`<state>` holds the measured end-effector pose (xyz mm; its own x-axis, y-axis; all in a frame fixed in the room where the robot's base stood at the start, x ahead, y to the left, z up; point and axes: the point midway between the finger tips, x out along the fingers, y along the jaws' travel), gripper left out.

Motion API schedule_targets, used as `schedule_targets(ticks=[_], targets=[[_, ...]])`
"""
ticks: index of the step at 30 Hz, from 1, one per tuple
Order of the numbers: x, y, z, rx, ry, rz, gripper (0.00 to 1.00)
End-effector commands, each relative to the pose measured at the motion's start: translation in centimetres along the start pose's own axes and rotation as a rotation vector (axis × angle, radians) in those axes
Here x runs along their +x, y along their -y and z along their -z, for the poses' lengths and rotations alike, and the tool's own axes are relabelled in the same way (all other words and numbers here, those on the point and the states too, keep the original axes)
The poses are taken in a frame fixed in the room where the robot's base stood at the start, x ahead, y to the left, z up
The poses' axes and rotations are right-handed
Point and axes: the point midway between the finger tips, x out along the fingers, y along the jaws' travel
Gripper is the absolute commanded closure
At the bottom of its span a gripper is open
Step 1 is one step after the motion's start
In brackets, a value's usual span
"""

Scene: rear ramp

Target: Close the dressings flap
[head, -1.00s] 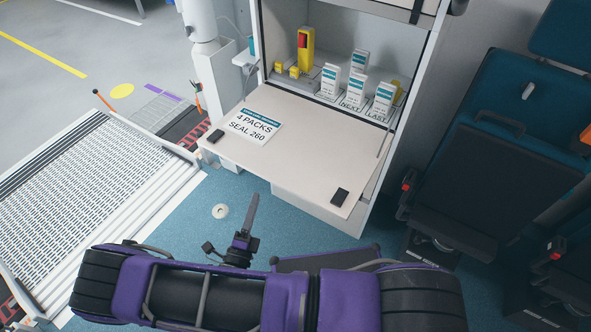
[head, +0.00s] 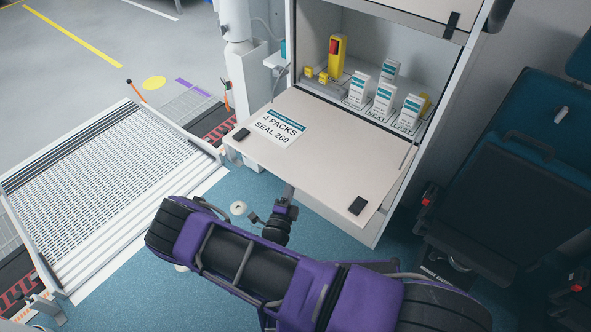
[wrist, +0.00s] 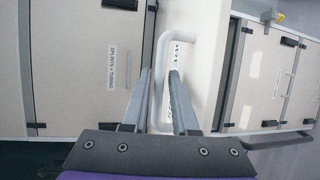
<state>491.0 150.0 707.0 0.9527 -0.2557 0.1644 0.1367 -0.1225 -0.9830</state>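The dressings flap (head: 335,160) is a pale panel folded down, roughly level, in front of an open cabinet in the head view. It carries a label reading "4 PACKS SEAL 260" and a dark catch near each outer corner. My gripper (head: 289,188) is at the flap's front edge, with its tips apparently hidden beneath it. In the wrist view my gripper (wrist: 160,73) has its two fingers apart. A white bent bar (wrist: 161,85) shows between them there; I cannot tell whether it lies within their reach. The flap is not clearly recognisable in the wrist view.
The cabinet holds several white packs (head: 383,100) and a yellow item (head: 337,55). A dark seat (head: 500,165) stands to the right. A ramp (head: 100,190) lies to the left. The wrist view shows a closed panel labelled for splints and tubing (wrist: 85,70).

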Motion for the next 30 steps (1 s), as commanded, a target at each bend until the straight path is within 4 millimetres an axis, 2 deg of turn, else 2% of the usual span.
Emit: schedule_targets(ticks=[3, 6, 17, 18, 22, 30], targets=[[1.9, 0.0, 0.0, 0.001, -0.002, 0.0, 0.73], [2.8, 0.0, 0.0, 0.0, -0.001, 0.0, 0.73], [3.4, 0.0, 0.0, 0.001, 0.0, 0.0, 0.73], [3.4, 0.0, 0.0, 0.001, 0.0, 0.0, 0.75], [3.4, 0.0, 0.0, 0.001, 0.0, 0.0, 0.98], [3.4, 0.0, 0.0, 0.0, 0.0, 0.0, 1.0]])
